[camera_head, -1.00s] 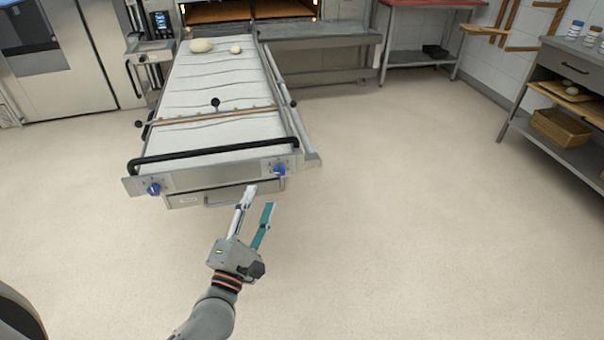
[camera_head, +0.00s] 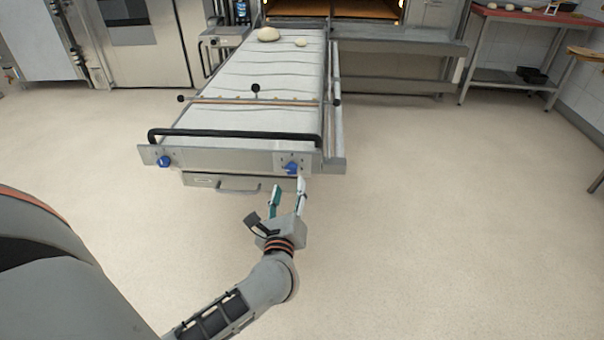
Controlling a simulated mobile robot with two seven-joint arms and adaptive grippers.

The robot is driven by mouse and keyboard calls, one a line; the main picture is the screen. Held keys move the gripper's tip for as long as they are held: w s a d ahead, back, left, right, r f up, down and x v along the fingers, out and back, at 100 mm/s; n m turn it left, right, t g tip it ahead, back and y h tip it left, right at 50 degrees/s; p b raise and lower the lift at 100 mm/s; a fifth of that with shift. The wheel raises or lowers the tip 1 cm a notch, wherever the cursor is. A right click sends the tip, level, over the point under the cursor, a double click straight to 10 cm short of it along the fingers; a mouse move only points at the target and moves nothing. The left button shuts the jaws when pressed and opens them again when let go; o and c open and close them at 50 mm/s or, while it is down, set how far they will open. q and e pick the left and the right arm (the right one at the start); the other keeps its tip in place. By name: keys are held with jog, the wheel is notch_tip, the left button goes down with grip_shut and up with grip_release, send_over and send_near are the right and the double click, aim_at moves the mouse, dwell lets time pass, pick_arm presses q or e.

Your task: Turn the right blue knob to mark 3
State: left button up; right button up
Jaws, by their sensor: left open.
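The right blue knob (camera_head: 291,168) sits on the front panel of the loader table, on a pale plate with small marks too small to read. The left blue knob (camera_head: 164,161) is at the other end of the same panel. My left gripper (camera_head: 287,187) is open and empty, just below and in front of the right knob, its fingers pointing up at the panel. The white-grey finger (camera_head: 301,194) is close to the knob's right side; I cannot tell if it touches. My right gripper is not in view.
The loader table (camera_head: 262,75) has a black front bar (camera_head: 235,135) above the knobs and a drawer handle (camera_head: 238,187) below. Dough pieces (camera_head: 268,34) lie at its far end. A red-topped table (camera_head: 530,15) stands at the back right. The floor around is clear.

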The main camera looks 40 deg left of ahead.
aim_at(291, 170)
pick_arm(q)
jog(key=x, duration=0.7)
jog(key=shift+w+a, duration=0.2)
jog(key=shift+r, duration=0.1)
jog(key=c, duration=1.1)
